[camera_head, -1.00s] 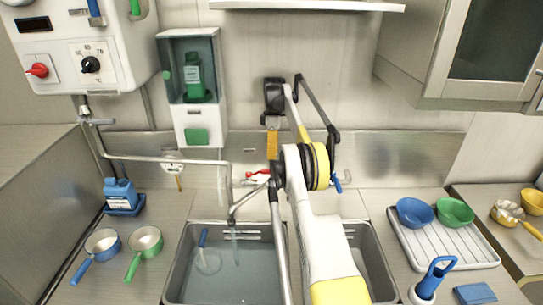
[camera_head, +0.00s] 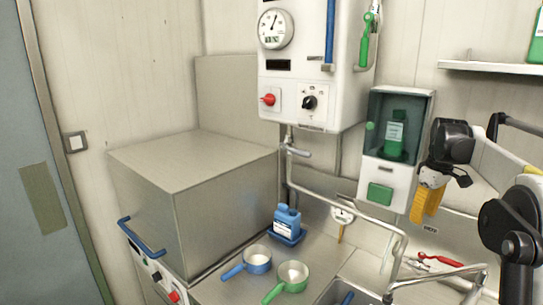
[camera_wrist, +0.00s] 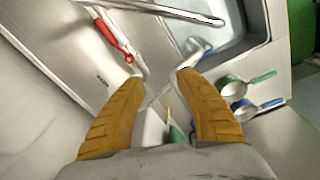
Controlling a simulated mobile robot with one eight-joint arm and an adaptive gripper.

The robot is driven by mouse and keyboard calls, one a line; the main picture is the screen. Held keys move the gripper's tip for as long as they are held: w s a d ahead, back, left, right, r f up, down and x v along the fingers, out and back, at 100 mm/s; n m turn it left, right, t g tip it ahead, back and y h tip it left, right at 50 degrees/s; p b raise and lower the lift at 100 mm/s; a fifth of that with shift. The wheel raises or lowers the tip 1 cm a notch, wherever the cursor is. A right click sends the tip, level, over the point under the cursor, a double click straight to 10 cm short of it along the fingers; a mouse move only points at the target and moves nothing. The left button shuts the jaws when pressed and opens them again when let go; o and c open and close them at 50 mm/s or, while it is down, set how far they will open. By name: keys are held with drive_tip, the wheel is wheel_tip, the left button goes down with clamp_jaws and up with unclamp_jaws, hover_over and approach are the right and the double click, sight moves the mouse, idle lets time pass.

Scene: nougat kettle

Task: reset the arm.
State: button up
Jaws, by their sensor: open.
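My gripper (camera_head: 424,214) hangs at the right of the head view with its yellow fingers pointing down, in front of the wall beside the soap dispenser. In the wrist view its two ribbed fingers (camera_wrist: 160,77) stand apart with nothing held between them. Parts of my arm run off the right edge of the head view. Below the fingers, apart from them, are a red-handled tap (camera_head: 440,261) and its spout. The red handle also shows in the wrist view (camera_wrist: 115,38).
A white dispenser (camera_head: 396,135) is on the wall next to my gripper. A blue pan (camera_head: 257,261) and a green pan (camera_head: 293,275) stand on the counter by a blue bottle (camera_head: 287,222). A steel box (camera_head: 195,195) stands left. A shelf (camera_head: 490,69) juts out above right.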

drive_tip(key=s+a+f+m+t+b, duration=0.1)
drive_tip(key=s+a+m+t+b, duration=0.3)
drive_tip(key=s+a, duration=1.2)
drive_tip(key=s+a+f+t+b, duration=0.1)
drive_tip(key=s+a+f+b, duration=0.1)
drive_tip(key=s+a+f, duration=0.3)
drive_tip(key=s+a+f+m+t+b, duration=0.1)
drive_tip(key=s+a+f+b, duration=0.2)
drive_tip(key=s+f, duration=0.6)
drive_tip(key=shift+s+a+m, duration=0.25)
drive_tip(key=shift+a+m, duration=0.05)
drive_tip(key=shift+a, duration=0.55)
